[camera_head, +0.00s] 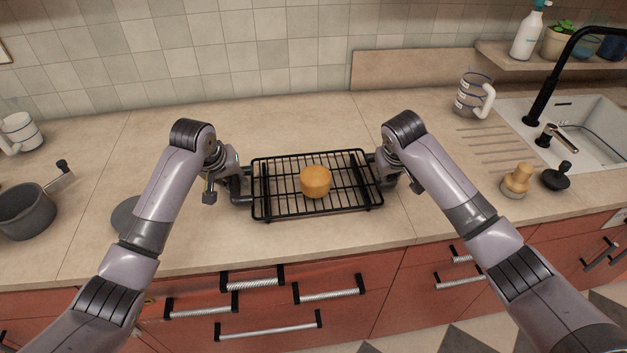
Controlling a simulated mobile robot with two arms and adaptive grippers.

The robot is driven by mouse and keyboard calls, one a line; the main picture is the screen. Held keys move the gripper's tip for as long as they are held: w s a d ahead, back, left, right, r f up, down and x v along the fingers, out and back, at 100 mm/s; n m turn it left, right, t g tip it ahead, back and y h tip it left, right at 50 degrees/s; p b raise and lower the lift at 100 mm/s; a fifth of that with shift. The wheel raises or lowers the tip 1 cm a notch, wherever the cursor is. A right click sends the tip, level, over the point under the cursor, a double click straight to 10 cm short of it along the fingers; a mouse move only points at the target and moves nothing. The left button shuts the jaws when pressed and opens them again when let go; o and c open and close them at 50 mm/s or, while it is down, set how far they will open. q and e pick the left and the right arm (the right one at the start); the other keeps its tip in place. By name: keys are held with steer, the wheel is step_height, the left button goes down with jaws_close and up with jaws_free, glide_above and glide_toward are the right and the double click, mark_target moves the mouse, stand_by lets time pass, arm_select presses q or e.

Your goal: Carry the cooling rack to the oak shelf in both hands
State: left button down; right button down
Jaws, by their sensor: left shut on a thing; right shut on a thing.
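The black wire cooling rack (345,207) is over the middle of the counter. A round golden-brown thing, perhaps a small cake (315,181), sits on it near the middle. My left gripper (243,186) is shut on the rack's left end. My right gripper (381,174) is shut on its right end, partly hidden by my arm. I cannot tell whether the rack touches the counter or is just above it. A wooden shelf (540,64) at the upper right, possibly the oak shelf, holds a white bottle (527,36) and a potted plant (558,40).
A grey pot (24,210) and a white mug (19,131) stand at the left. Counter behind the rack is clear.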

arm_select(q)
steer(key=shift+w+r, duration=0.1)
arm_select(e)
steer(key=shift+w+r, duration=0.1)
